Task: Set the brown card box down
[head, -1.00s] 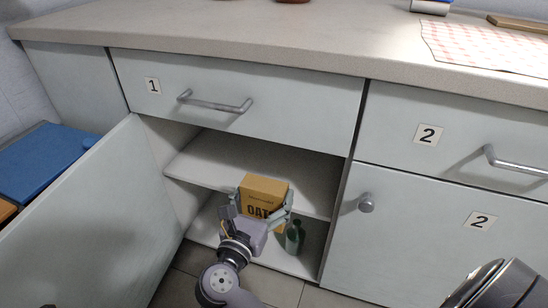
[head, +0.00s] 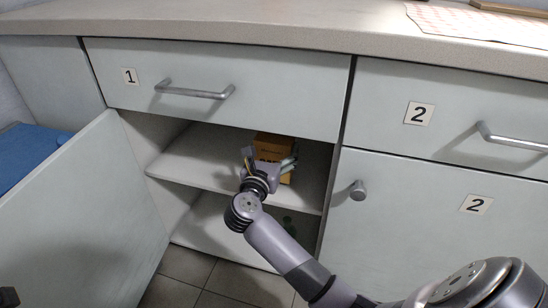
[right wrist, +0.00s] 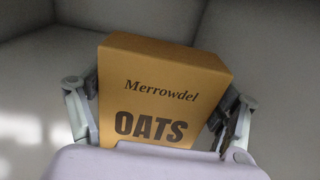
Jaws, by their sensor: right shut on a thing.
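The brown card box (head: 273,145), lettered "Merrowdel OATS", is inside the open cupboard under drawer 1, at the level of the upper shelf (head: 215,172). My right gripper (head: 270,167) is shut on it, with a finger at each side. In the right wrist view, the box (right wrist: 170,85) stands a little tilted between the fingers, its front face toward the camera. I cannot tell whether its base touches the shelf; my gripper hides its lower part.
The cupboard door (head: 85,215) stands open at the left. Drawer 1 (head: 210,90) is shut above the opening. The upper shelf's left part is clear. Door 2 (head: 430,215) is shut.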

